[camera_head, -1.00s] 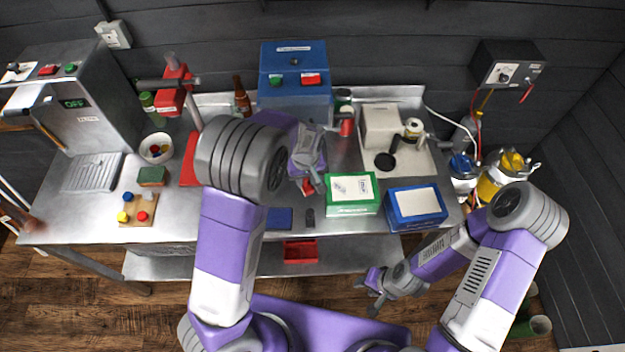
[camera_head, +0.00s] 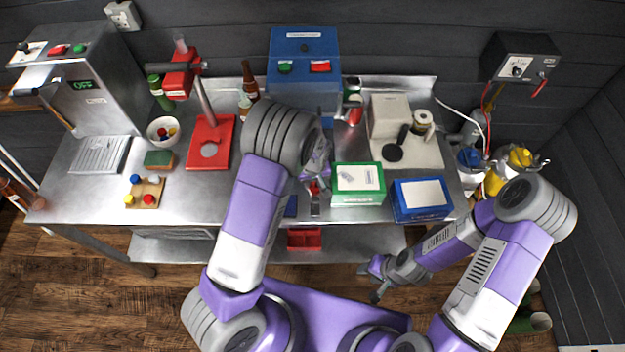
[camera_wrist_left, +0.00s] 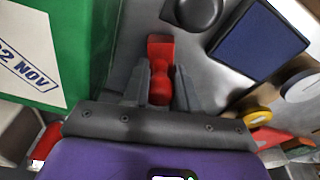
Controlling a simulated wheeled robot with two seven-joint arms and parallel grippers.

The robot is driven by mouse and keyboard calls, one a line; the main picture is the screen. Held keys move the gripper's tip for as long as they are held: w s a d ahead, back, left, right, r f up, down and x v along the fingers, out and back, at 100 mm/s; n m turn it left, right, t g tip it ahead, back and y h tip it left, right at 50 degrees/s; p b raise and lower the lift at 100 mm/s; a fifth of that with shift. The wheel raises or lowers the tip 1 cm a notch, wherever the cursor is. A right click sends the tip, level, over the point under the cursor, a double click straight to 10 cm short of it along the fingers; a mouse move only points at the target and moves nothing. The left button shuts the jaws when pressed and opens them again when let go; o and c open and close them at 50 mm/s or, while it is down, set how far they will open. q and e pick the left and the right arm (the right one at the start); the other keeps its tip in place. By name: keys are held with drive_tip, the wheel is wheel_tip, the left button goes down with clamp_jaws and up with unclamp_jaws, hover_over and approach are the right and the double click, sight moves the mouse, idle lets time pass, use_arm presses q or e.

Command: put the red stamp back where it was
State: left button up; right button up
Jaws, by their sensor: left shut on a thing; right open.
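The red stamp (camera_wrist_left: 160,68) is between the fingers of my left gripper (camera_wrist_left: 161,85) in the left wrist view, and the fingers are shut on it. In the head view the left gripper (camera_head: 315,180) is over the table just left of the green box (camera_head: 357,199), with a bit of the stamp (camera_head: 314,187) showing red below it. A small dark object (camera_head: 315,209) stands in front of the gripper; it shows in the wrist view too (camera_wrist_left: 198,12). I cannot tell whether the stamp touches the table. My right gripper (camera_head: 373,281) is open and empty, low in front of the table.
A dark blue pad (camera_wrist_left: 258,40) lies beside the small dark object, partly hidden by my arm in the head view (camera_head: 291,206). A blue box (camera_head: 420,214) stands right of the green one. A red bin (camera_head: 304,239) is on the lower shelf. A red press (camera_head: 222,150) stands left.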

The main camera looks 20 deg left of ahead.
sight(313, 190)
use_arm(q)
drive_tip(key=shift+f, duration=0.1)
drive_tip(key=o, duration=0.9)
drive_tip(key=shift+c, duration=0.2)
wheel_tip(313, 190, up, 12)
drive_tip(key=s, duration=0.1)
drive_tip(key=shift+s+d, duration=0.15)
drive_tip(key=shift+d, duration=0.2)
